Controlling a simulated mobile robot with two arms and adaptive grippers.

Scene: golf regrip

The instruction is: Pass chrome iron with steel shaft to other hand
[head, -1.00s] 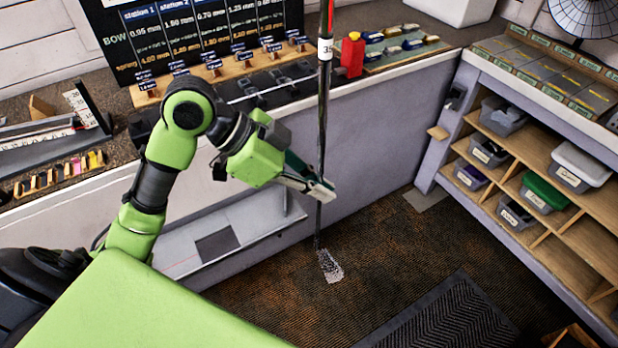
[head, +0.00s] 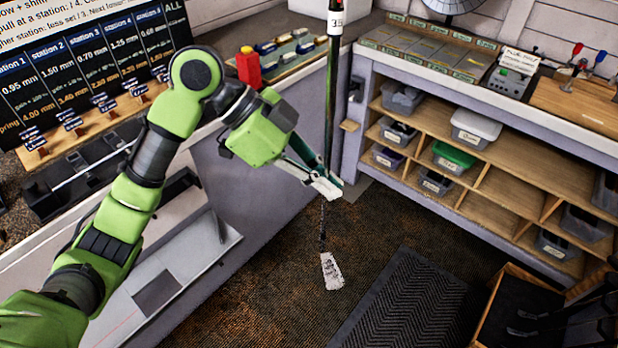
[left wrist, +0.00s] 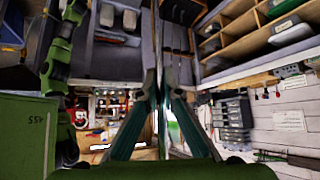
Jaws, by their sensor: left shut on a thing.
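The chrome iron (head: 331,271) hangs nearly upright in the head view, its head low over the floor. Its shaft (head: 330,95) runs up to the top edge and carries a white label marked 35; the top end is cut off. My left gripper (head: 329,184) is shut on the shaft, partway down the club. In the left wrist view the gripper's two fingers (left wrist: 159,100) come together on the thin shaft, which is hard to make out.
A shelf unit (head: 500,170) with labelled bins stands at the right. The workbench (head: 270,160) with a red bottle (head: 249,66) runs along the left. A dark mat (head: 420,300) lies on the floor.

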